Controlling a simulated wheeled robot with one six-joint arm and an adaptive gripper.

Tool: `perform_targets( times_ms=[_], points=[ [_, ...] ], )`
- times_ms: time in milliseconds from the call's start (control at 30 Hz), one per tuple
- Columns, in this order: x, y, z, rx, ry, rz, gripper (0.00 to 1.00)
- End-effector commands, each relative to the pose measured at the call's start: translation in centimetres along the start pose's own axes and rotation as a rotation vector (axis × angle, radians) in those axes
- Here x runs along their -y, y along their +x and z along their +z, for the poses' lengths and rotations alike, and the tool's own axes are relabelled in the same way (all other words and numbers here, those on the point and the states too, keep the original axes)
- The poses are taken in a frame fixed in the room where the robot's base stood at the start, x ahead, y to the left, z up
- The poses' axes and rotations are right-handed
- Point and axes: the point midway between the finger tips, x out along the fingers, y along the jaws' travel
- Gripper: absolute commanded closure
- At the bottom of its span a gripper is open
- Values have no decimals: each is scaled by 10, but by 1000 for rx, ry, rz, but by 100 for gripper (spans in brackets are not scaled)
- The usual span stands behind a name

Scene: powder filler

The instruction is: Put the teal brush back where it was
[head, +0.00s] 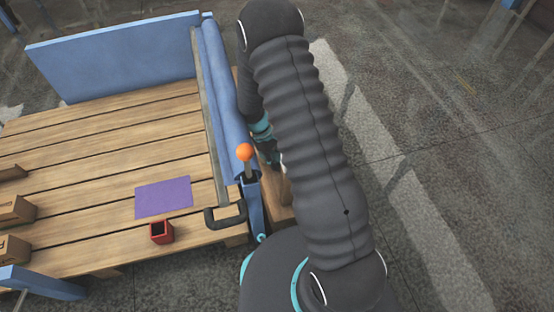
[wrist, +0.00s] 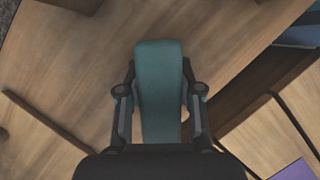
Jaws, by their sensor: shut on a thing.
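The teal brush (wrist: 159,85) is between the two fingers of my gripper (wrist: 160,92) in the wrist view, its wide flat teal part pointing up the picture. My gripper is shut on it, above a wooden surface (wrist: 70,75). The brush's lower end is hidden by my gripper. In the head view my arm covers most of the gripper, just right of the orange-knobbed lever, and I cannot make out the brush there. Whether the brush touches the wood is not clear.
The slatted wooden table (head: 100,140) has a blue back panel (head: 115,55) and a blue side rail (head: 222,80). An orange-knobbed lever (head: 244,152) and black handle (head: 226,220) are close to my arm.

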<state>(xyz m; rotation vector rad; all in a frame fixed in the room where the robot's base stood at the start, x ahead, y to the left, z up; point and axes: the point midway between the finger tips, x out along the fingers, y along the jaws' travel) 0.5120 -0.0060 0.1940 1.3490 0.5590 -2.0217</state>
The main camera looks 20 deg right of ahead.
Motion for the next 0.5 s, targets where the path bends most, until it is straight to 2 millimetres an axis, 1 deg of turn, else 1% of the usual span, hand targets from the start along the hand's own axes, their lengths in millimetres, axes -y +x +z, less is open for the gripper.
perform_targets(
  times_ms=[33, 67, 100, 133, 167, 433, 500],
  points=[
    [0, 3, -1, 0, 0, 0, 97],
    [0, 2, -1, 0, 0, 0, 60],
    [0, 2, -1, 0, 0, 0, 50],
    [0, 2, -1, 0, 0, 0, 42],
    [0, 2, -1, 0, 0, 0, 39],
    [0, 1, 0, 0, 0, 0, 39],
    [0, -2, 1, 0, 0, 0, 39]
  ],
)
